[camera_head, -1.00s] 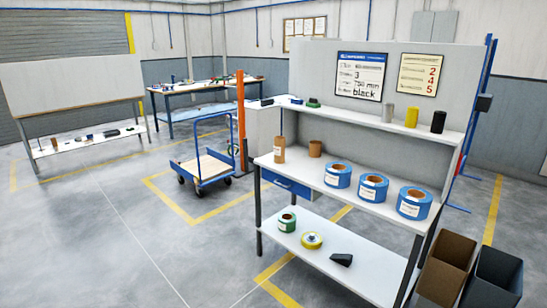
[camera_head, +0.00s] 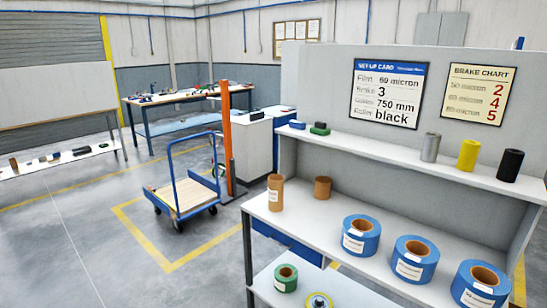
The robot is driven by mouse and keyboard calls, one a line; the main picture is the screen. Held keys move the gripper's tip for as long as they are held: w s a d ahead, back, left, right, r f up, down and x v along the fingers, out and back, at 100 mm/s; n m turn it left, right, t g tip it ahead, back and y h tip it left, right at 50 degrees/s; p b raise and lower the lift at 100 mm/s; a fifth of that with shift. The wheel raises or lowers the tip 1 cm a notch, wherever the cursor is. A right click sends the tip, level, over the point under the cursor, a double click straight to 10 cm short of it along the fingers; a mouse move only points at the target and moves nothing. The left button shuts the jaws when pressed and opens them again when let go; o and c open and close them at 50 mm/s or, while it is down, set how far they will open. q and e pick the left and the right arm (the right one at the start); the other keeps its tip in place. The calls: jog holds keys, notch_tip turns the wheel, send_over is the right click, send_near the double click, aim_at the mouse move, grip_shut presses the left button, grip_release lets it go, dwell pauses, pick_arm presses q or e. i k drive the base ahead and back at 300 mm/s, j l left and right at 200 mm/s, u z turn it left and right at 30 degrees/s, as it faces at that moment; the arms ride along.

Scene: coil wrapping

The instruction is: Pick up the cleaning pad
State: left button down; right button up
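No label in the camera_head view names a cleaning pad. Two small blocks stand at the left end of the workbench's upper shelf: a green and dark block (camera_head: 320,129) and a smaller blue block (camera_head: 297,125). Either could be a pad, but I cannot tell which. They lie side by side, with open shelf to their right. Neither of my grippers is in view.
The workbench top (camera_head: 311,217) holds brown cores (camera_head: 276,192) and several blue rolls (camera_head: 361,235). Grey, yellow (camera_head: 468,155) and black rollers stand on the upper shelf. A blue cart (camera_head: 187,188) and an orange post (camera_head: 228,140) stand left, with open floor before them.

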aim_at(320, 128)
jog(key=i, duration=1.65)
